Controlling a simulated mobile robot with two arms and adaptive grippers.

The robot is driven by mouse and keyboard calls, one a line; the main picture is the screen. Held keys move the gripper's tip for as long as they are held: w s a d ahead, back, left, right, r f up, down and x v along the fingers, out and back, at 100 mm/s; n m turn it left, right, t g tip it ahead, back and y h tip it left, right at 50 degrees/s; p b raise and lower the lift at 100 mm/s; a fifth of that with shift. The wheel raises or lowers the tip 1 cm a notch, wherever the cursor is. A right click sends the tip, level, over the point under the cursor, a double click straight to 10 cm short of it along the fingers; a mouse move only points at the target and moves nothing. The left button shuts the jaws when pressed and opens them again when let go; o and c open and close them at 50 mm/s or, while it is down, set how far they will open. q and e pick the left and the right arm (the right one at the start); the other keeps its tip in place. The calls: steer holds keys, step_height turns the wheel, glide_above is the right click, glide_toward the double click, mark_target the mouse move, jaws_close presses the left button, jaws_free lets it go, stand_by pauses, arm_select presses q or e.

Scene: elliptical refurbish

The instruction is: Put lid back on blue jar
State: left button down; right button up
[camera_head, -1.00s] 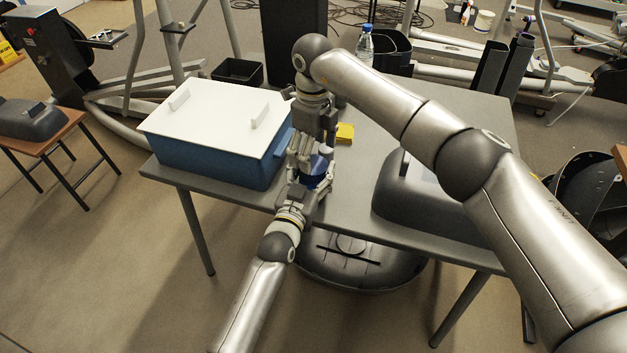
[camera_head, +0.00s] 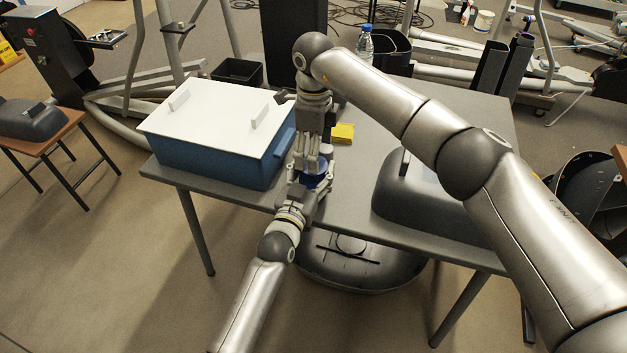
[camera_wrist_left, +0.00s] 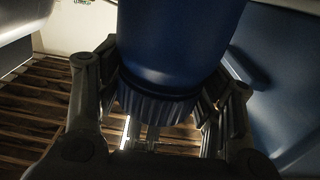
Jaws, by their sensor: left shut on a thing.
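The blue jar (camera_head: 315,182) is held in my left gripper (camera_head: 312,187) above the table's front edge, mostly hidden by the fingers. The jar (camera_wrist_left: 180,40) fills the upper middle of the left wrist view, with the fingers of the left gripper on both sides. A darker ribbed band (camera_wrist_left: 155,105), which looks like the lid, meets the smooth body at one end; how firmly it sits cannot be told. My right gripper (camera_head: 313,163) points down from above, its fingers close over the jar. Whether they grip anything is not clear.
A blue box (camera_head: 215,160) with a white lid (camera_head: 215,115) stands close on the left of the grippers. A yellow block (camera_head: 342,132) lies behind them. A dark grey casing (camera_head: 420,205) sits on the right of the table (camera_head: 345,205). A water bottle (camera_head: 365,45) stands at the back.

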mark_target(314, 178)
steer(key=shift+f, duration=2.45)
steer(key=c, duration=1)
steer(key=shift+s+m, duration=0.1)
steer(key=shift+m, duration=1.6)
steer(key=shift+c, duration=0.2)
steer(key=o, duration=1.1)
steer(key=shift+a+r, duration=0.1)
steer(key=shift+a, duration=0.05)
